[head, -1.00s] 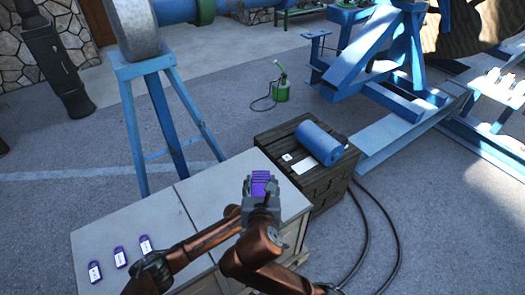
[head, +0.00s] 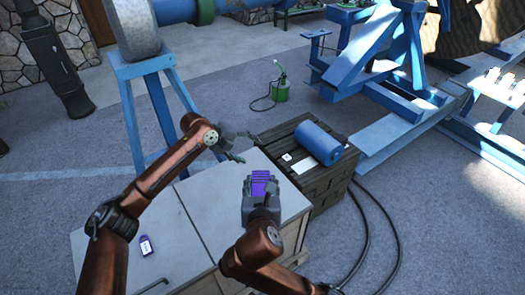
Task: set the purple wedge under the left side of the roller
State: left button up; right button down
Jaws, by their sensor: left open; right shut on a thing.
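The purple wedge (head: 260,179) is held upright over the near table in the fingers of my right gripper (head: 261,190), which is shut on it. My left gripper (head: 245,147) is open and empty, above the table's far edge, left of the crate and up and left of the wedge. The blue roller (head: 319,142) lies on the dark wooden crate (head: 327,195), right of both grippers. Its left side faces a white card (head: 305,166) on the crate top. The roller's underside is hidden.
The pale table (head: 190,265) has a purple tag with a white label (head: 147,246) at its front left. My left arm covers part of the table. A blue trestle (head: 157,105) stands behind it. Black cables (head: 367,235) run on the floor right of the crate.

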pick_arm(q)
jog(key=s+d+r+m+g, duration=0.1)
jog(key=s+d+r+m, duration=0.1)
jog(key=s+d+r, duration=0.3)
pick_arm(e)
jog(key=shift+a, duration=0.1)
jog(key=shift+r, duration=0.1)
pick_arm(q)
jog(key=m+g+y, duration=0.3)
jog(key=m+y, duration=0.1)
jog(key=y, duration=0.4)
send_near(262, 176)
notch_tip(262, 176, down, 11)
jog(key=shift+a, duration=0.1)
jog(key=shift+c, duration=0.7)
